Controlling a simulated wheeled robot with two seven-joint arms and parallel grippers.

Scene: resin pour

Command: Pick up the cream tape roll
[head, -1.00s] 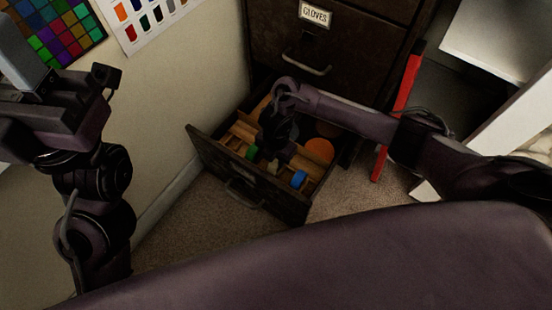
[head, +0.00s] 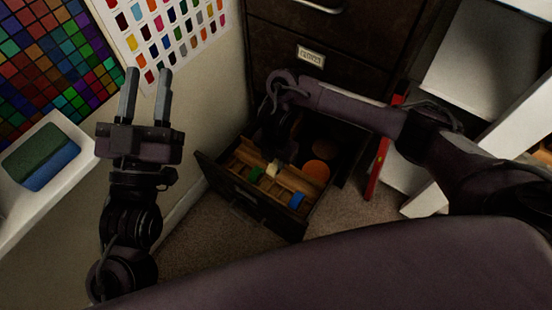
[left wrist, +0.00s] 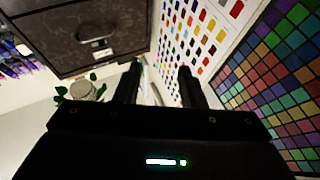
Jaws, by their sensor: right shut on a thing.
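The cream tape roll (head: 272,169) shows as a small pale piece over the open drawer (head: 247,193) in the head view. My right gripper (head: 275,159) reaches down into the drawer area from above and is shut on the roll. The roll appears slightly above the row of other rolls; its lower side and the fingertips are hard to make out. My left gripper (head: 147,72) is open and empty, fingers pointing up, far from the drawer. Its two spread fingers also show in the left wrist view (left wrist: 158,72).
A green roll (head: 254,174) and a blue roll (head: 296,200) sit in the drawer's wooden dividers. An orange disc (head: 318,173) lies behind them. A red upright bar (head: 377,168) stands right of the drawer. A green-and-blue block (head: 42,157) rests on a white ledge at left.

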